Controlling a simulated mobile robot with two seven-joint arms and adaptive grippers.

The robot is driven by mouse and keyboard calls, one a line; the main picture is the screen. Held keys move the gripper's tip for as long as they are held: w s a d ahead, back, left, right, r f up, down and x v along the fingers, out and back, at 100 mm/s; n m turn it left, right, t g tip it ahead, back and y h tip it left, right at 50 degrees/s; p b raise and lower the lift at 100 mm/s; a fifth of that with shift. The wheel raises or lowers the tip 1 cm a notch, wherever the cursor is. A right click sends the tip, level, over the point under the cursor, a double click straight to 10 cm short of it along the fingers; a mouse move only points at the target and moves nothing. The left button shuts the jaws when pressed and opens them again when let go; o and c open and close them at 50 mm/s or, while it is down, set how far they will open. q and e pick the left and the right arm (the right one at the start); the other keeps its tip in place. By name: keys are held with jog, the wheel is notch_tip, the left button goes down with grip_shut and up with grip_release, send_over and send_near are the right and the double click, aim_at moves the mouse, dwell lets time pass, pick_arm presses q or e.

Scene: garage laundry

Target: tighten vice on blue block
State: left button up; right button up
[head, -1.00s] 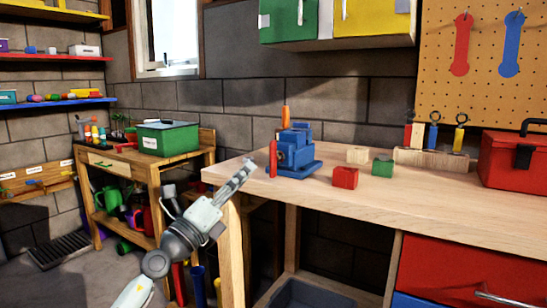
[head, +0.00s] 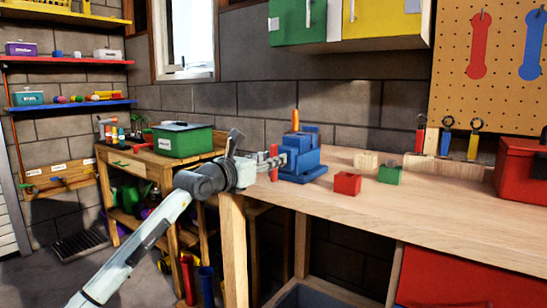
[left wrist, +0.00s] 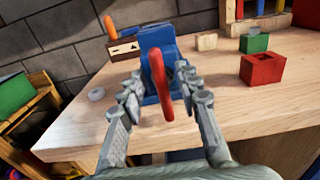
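The blue vice (head: 303,160) stands on the wooden workbench (head: 330,198) near its left end. It also shows in the left wrist view (left wrist: 158,40). Its red handle (left wrist: 158,78) sticks out toward me, tilted. My left gripper (left wrist: 162,88) is open, with one finger on each side of the handle and visible gaps between. In the head view the left gripper (head: 268,163) is level with the handle at the vice's left side. I cannot tell a separate blue block from the blue vice. My right gripper is not in view.
Red (head: 347,184), green (head: 390,174) and pale wooden (head: 366,160) blocks lie right of the vice. A red toolbox (head: 520,172) stands at the right. A lower bench holds a green box (head: 182,140).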

pick_arm(q)
jog(key=shift+w+d, duration=0.4)
jog(key=shift+w, duration=0.15)
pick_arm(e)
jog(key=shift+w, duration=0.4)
pick_arm(q)
jog(key=c, duration=0.7)
grip_shut()
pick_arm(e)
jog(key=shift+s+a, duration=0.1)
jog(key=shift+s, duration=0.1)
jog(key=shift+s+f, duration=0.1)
